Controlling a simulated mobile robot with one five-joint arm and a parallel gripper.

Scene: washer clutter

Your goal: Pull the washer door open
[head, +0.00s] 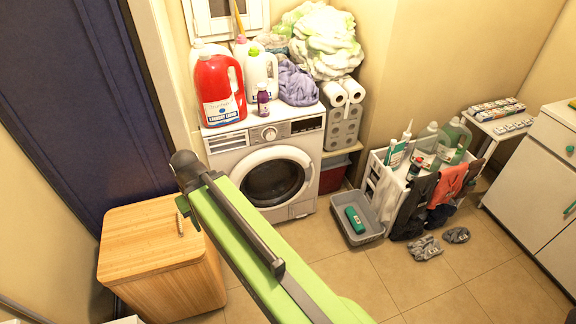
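The white front-loading washer (228,148) stands against the back wall. Its round door (272,182), a white ring around dark glass, faces the room and looks closed. I cannot make out a handle on it. My green arm reaches up from the bottom right, and its dark far end is left of the door in the picture, in front of the washer's left edge. No gripper fingers show, so I cannot see whether they touch anything.
Bottles, including a red detergent jug (217,90), crowd the washer top. A wooden hamper (150,240) stands front left. A grey tray (355,219) lies on the floor right of the washer, beside a white caddy (381,185). Tiled floor in front is mostly clear.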

